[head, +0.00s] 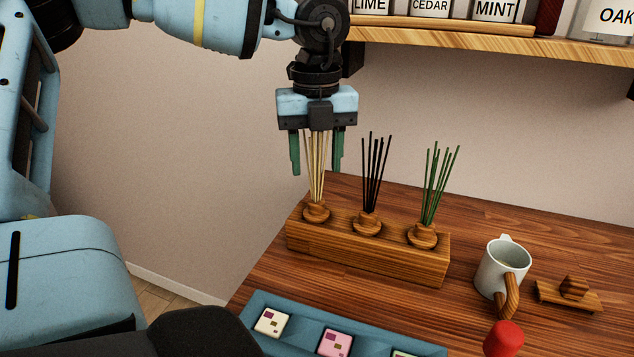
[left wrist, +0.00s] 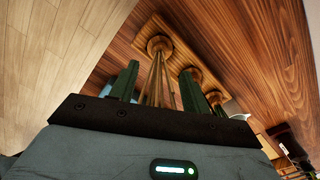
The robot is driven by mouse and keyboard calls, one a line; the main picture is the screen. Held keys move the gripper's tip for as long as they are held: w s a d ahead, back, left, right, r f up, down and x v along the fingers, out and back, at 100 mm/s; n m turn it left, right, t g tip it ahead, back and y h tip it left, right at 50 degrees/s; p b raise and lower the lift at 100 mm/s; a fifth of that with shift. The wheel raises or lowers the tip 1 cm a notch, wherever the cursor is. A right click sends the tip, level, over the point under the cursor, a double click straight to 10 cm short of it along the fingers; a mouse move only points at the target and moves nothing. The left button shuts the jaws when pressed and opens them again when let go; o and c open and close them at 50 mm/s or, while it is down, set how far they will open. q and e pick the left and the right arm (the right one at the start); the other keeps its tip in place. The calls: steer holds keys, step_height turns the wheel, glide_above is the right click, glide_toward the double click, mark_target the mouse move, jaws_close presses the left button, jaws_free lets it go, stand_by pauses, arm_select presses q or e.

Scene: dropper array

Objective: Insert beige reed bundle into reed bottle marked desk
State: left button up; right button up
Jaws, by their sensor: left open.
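The beige reed bundle (head: 318,172) stands upright in the left seat of a wooden block (head: 368,253), with a round wooden collar at its base. My left gripper (head: 316,168) points down over it, with its green fingers apart on either side of the reeds. In the left wrist view the beige reeds (left wrist: 157,80) rise between the two open fingers (left wrist: 158,88). A black bundle (head: 376,174) and a green bundle (head: 438,188) stand in the other seats. I cannot make out a bottle marked desk. My right gripper is not in view.
A wooden shelf (head: 480,39) at the top holds boxes labelled lime, cedar, mint and oak. A white mug (head: 497,268), a small wooden stand (head: 570,295), a red-topped object (head: 503,338) and a blue tray (head: 300,332) with patterned tiles are on the table (head: 530,220).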

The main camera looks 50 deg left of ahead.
arm_select(q)
steer(key=c, duration=0.7)
steer(key=shift+r+p, duration=0.75)
steer(key=shift+r, duration=0.75)
steer(key=shift+r+p, duration=1.5)
steer(key=shift+r, duration=1.55)
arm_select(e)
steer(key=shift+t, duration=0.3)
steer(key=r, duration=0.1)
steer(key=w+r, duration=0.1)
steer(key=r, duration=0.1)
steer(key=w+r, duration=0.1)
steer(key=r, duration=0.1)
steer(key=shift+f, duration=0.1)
